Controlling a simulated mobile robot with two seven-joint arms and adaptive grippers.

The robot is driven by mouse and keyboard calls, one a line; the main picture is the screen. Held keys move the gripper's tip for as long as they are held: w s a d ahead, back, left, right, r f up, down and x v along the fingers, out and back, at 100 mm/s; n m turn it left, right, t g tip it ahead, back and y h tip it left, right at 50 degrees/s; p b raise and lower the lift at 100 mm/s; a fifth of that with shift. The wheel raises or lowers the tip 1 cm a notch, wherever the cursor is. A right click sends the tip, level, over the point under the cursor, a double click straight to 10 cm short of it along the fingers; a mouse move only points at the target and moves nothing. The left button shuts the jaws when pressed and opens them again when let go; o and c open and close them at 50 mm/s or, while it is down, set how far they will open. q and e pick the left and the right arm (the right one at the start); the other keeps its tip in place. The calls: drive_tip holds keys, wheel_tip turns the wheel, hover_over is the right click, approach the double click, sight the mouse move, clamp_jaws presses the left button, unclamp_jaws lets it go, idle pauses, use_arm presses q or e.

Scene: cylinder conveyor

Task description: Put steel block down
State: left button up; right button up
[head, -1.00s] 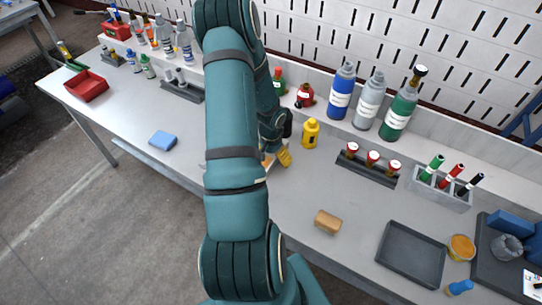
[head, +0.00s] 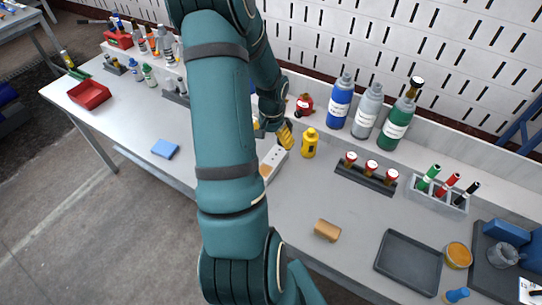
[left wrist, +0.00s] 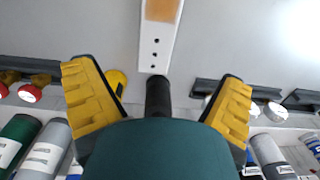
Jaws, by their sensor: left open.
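My left gripper (head: 284,133) is open, its yellow fingers apart, behind and above a pale bar (head: 280,160) on the bench. The bar has a row of dark holes and a tan patch, and is partly hidden by my arm. In the left wrist view the bar (left wrist: 160,42) lies beyond the open fingers of the gripper (left wrist: 158,80), apart from them. A dark round part shows between the fingers; I cannot tell what it is. No block is clearly recognizable as steel; I cannot tell whether the bar is it. My right gripper is not in view.
A yellow bottle (head: 310,143) stands close right of the gripper. Blue (head: 340,102), grey (head: 367,110) and green (head: 396,125) bottles stand behind. A tan block (head: 327,230) and a dark tray (head: 409,262) lie in front. Bench between the bar and the tray is mostly clear.

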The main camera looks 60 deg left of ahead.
use_arm(q)
wheel_tip(320, 180, up, 2)
drive_tip(key=b, duration=0.4)
hover_over(271, 161)
drive_tip(key=f, duration=0.8)
drive_tip(key=shift+w+f, duration=0.1)
drive_tip(key=shift+w, duration=0.2)
drive_tip(key=shift+s+f+b, duration=0.15)
drive_tip(key=shift+f+b, duration=0.35)
drive_tip(key=shift+f, duration=0.8)
drive_tip(key=shift+s+f+b, duration=0.15)
drive_tip(key=shift+f+b, duration=0.35)
drive_tip(key=shift+f, duration=0.8)
drive_tip(key=c, duration=1.4)
wheel_tip(271, 161, up, 10)
drive_tip(key=p, duration=0.2)
drive_tip(key=shift+f+p, duration=0.25)
drive_tip(key=shift+p, duration=0.05)
drive_tip(key=shift+d+r, duration=0.1)
drive_tip(key=shift+r, duration=0.2)
